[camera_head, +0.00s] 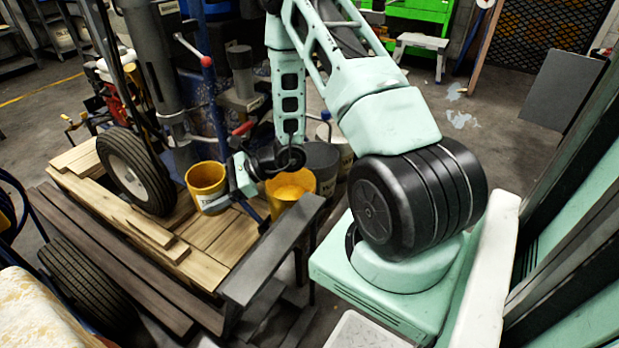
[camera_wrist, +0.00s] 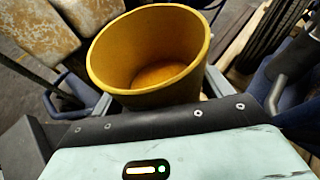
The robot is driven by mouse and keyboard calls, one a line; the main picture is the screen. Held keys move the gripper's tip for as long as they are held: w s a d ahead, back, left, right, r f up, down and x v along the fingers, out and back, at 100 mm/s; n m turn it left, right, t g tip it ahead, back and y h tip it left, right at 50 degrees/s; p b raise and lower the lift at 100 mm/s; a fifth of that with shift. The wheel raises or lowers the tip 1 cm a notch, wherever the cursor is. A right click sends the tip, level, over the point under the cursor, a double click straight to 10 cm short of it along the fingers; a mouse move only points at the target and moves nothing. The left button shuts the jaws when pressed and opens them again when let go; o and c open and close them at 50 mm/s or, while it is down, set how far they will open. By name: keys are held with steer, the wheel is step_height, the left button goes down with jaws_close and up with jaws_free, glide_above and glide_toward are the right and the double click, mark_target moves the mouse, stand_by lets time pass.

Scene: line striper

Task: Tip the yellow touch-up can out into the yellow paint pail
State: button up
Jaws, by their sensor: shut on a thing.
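The yellow touch-up can (camera_head: 207,190) is held in my gripper (camera_head: 224,194), left of the yellow paint pail in the head view. The can looks near upright, with its open mouth up. In the wrist view the can (camera_wrist: 150,60) fills the upper middle, with an orange-yellow patch at its bottom. My gripper (camera_wrist: 158,98) is shut on its sides. The yellow paint pail (camera_head: 291,190) stands to the right of the can, with yellow in its top; my wrist partly hides it. The can is apart from the pail and not over it.
A dark grey pail (camera_head: 322,160) stands just behind the yellow pail. A blue post with a red knob (camera_head: 207,62) rises behind the can. A dark bench rail (camera_head: 270,255) is in front.

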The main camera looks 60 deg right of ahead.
steer(key=s+d+f+m+t+h+b, duration=0.1)
steer(key=s+d+f+m+h+b, duration=0.1)
steer(key=d, duration=0.8)
steer(key=s+d+f+m+t+h+b, duration=0.2)
steer(key=d+f+h, duration=0.1)
steer(key=d, duration=0.8)
steer(key=s+d+f+m+t+h+b, duration=0.1)
steer(key=d+h, duration=0.3)
steer(key=d, duration=0.6)
steer(key=shift+s+d+f+m+t+b, duration=0.4)
steer(key=shift+s+f+m+b, duration=0.1)
steer(key=shift+s+f+m, duration=0.35)
steer(key=shift+w+n, duration=0.1)
steer(key=shift+n, duration=0.25)
steer(key=shift+d+f+n+h+b, duration=0.2)
steer(key=shift+n+h+b, duration=0.15)
steer(key=shift+b, duration=0.45)
steer(key=shift+w+d+n+t+h+b, duration=0.15)
steer(key=shift+n+t+h+b, duration=0.25)
steer(key=shift+n+b, duration=0.65)
steer(key=shift+s+d+n+t+h+b, duration=0.15)
steer(key=shift+n+h+b, duration=0.5)
steer(key=shift+b, duration=0.75)
steer(key=shift+w+d+n+t+h+b, duration=0.1)
steer(key=shift+n+t+h+b, duration=0.3)
steer(key=shift+n+b, duration=0.7)
steer(key=shift+r, duration=0.15)
